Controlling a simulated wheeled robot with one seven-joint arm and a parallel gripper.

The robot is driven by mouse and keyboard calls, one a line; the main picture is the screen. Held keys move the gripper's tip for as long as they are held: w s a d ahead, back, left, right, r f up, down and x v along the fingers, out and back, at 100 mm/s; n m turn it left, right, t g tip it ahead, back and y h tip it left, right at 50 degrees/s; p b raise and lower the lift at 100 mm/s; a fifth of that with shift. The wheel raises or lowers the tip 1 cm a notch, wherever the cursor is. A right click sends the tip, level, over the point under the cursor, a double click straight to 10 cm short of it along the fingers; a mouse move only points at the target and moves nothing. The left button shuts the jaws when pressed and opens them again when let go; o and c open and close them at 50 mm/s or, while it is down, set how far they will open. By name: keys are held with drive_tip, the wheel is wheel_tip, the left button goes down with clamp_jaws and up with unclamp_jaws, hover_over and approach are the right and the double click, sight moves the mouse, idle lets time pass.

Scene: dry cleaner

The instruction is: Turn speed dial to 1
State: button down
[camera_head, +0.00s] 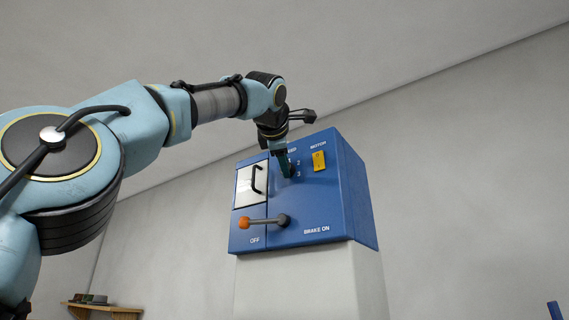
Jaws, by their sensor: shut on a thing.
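The blue control box (338,205) stands at the middle right of the view. Its speed dial is mostly hidden behind my gripper at the upper part of the front face. The numbers 2 and 3 (298,173) show just right of the dial; the 1 cannot be made out. My gripper (286,172) reaches down onto the dial and is shut on it. Which number the dial points at cannot be told.
A yellow motor switch (319,160) sits right of the dial. A white panel with a black handle (257,180) is at the left. Below is a brake lever (264,221) with an orange knob. A wooden shelf (103,308) is at lower left.

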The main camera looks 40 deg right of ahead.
drive_tip(key=shift+w+f, duration=0.1)
drive_tip(key=shift+f, duration=0.05)
idle(0.4)
drive_tip(key=shift+c, duration=1.8)
unclamp_jaws()
drive_tip(key=shift+a, duration=0.1)
drive_tip(key=b+v, duration=0.3)
drive_tip(key=v, duration=0.7)
drive_tip(key=shift+s+a+r, duration=0.15)
drive_tip(key=shift+s+r, duration=0.15)
